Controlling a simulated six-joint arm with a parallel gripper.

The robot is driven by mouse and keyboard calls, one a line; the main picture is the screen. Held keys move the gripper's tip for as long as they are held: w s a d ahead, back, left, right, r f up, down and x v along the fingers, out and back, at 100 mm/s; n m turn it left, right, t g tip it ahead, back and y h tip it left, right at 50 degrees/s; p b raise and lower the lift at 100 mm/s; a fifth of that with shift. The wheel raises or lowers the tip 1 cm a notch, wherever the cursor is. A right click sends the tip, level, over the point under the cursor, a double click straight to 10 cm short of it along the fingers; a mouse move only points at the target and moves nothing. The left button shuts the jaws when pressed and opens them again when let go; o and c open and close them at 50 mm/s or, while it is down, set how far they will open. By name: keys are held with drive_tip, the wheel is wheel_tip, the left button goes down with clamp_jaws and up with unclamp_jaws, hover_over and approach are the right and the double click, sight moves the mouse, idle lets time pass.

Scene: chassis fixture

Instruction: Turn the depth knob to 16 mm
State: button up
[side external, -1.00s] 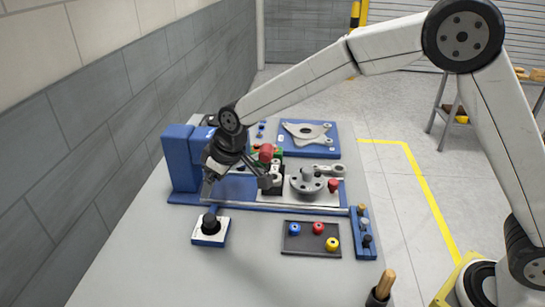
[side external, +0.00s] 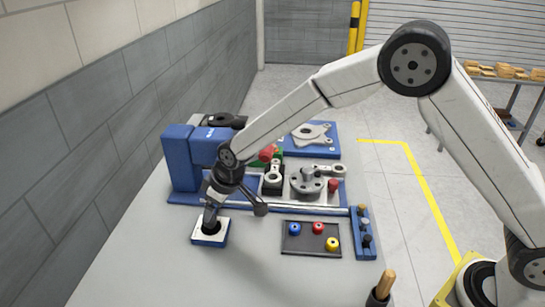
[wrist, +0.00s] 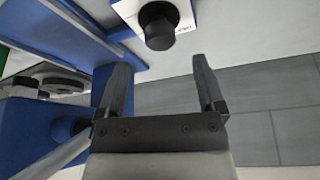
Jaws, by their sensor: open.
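The depth knob (wrist: 158,24) is a black round knob on a white-faced plate with a blue base. The wrist view shows it beyond my open fingers, roughly centred between them but ahead of their tips. In the side view the knob's plate (side external: 203,239) lies on the near left of the table, and my gripper (side external: 209,214) is right over it, partly hiding the knob. My gripper is open and empty; it also shows in the wrist view (wrist: 160,62). The scale marks are too small to read.
A blue fixture (side external: 181,172) with a rail stands just behind the knob. A dark tray (side external: 297,246) with coloured knobs lies to the right. A blue block with small knobs (side external: 361,235) is farther right. The table in front of the knob is clear.

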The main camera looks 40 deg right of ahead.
sight(210, 222)
drive_tip(key=shift+x, duration=2.5)
drive_tip(key=shift+c, duration=0.2)
clamp_jaws()
drive_tip(key=shift+a+m, duration=0.1)
drive_tip(key=shift+m, duration=0.6)
drive_tip(key=shift+a+m+t+h, duration=0.15)
drive_tip(key=shift+m+h, duration=0.4)
drive_tip(key=shift+m, duration=0.6)
drive_tip(key=shift+d+m+t+h, duration=0.1)
drive_tip(key=shift+m+t+h, duration=0.15)
drive_tip(key=shift+m+h, duration=0.6)
drive_tip(key=shift+a+m+g+h, duration=0.15)
drive_tip(key=shift+m+h, duration=0.25)
drive_tip(key=shift+m, duration=1.2)
drive_tip(key=shift+a+m+g+h, duration=0.15)
drive_tip(key=shift+m+h, duration=0.25)
drive_tip(key=shift+m, duration=1.2)
drive_tip(key=shift+d, duration=0.1)
